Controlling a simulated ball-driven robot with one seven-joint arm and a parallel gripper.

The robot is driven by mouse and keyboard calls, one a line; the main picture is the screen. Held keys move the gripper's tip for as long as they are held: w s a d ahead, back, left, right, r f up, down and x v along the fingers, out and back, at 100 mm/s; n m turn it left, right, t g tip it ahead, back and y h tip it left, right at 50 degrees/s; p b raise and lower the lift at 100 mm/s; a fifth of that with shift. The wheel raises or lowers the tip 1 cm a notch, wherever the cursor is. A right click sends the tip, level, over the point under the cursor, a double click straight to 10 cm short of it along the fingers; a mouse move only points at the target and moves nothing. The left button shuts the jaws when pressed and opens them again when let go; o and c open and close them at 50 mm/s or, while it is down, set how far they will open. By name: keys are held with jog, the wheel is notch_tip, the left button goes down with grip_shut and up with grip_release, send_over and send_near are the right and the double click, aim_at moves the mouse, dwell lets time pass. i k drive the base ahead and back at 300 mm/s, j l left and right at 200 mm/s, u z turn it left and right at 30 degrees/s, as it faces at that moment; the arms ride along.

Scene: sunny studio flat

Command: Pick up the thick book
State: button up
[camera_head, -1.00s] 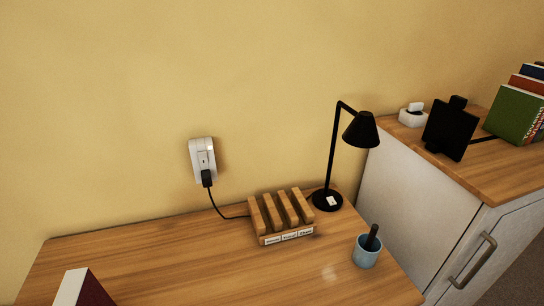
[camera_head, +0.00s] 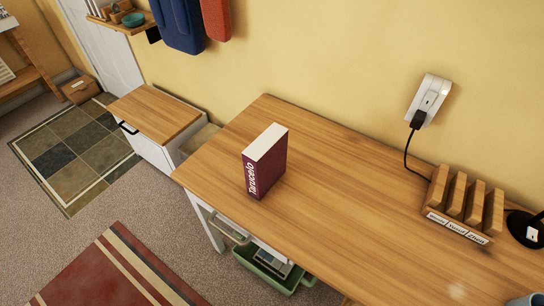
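The thick book (camera_head: 266,165) stands upright on the wooden desk (camera_head: 340,200), near the desk's left end. It has a dark maroon cover, white page edges on top and white lettering on its spine, which faces the front left. Nothing touches it. My gripper is not in view.
A wooden slotted holder (camera_head: 462,205), a plug in a wall socket (camera_head: 427,100) and the black lamp base (camera_head: 526,229) are at the right. A green bin (camera_head: 268,268) is below the desk's front edge. A low cabinet (camera_head: 157,112) stands left. The desk around the book is clear.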

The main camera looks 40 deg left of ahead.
aim_at(264, 161)
jog(key=l+u, duration=0.1)
jog(key=u, duration=0.35)
jog(key=l+u, duration=0.15)
jog(key=u, duration=0.25)
jog(key=l+u, duration=0.1)
jog(key=u, duration=0.35)
jog(key=l+u, duration=0.1)
jog(key=u, duration=0.35)
jog(key=l, duration=0.3)
jog(key=i, duration=0.25)
jog(key=u, duration=0.05)
